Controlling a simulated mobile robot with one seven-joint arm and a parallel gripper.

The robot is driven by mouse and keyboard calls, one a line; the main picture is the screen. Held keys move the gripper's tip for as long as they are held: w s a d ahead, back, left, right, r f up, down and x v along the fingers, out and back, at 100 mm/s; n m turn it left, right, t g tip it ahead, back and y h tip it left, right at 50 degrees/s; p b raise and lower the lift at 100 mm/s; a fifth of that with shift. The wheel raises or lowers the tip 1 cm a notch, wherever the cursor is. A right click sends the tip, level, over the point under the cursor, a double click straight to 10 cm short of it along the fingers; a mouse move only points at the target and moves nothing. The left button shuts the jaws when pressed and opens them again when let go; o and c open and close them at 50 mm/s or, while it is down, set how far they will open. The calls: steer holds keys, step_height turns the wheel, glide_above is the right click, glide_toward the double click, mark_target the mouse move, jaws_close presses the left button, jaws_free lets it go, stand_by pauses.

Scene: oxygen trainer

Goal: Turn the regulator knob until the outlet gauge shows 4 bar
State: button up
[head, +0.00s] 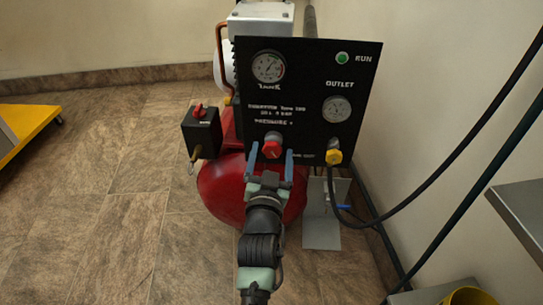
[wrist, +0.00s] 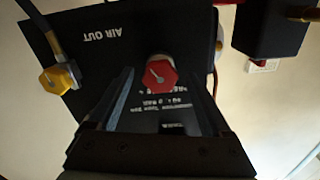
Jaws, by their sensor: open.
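The red regulator knob (head: 272,147) sits low on the black panel (head: 310,80). It also shows in the wrist view (wrist: 159,72), six-sided with a pale pointer mark on its face. My gripper (head: 269,158) is open, its two blue fingers pointing at the panel on either side of the knob. In the wrist view the fingertips end just short of or beside the knob; I cannot tell whether they touch it. The outlet gauge (head: 337,109) is at the panel's right, under the word OUTLET; its needle is too small to read surely.
The tank gauge (head: 268,67) and a green RUN lamp (head: 342,58) are on the panel. A yellow air-out fitting (head: 334,156) with a black hose is right of the knob. A black switch box (head: 202,132) stands left. The red tank (head: 225,190) is below.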

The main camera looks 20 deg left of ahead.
jaws_close()
steer(key=shift+n+p, duration=0.3)
steer(key=shift+n, duration=0.8)
jaws_free()
steer(key=shift+s, duration=0.1)
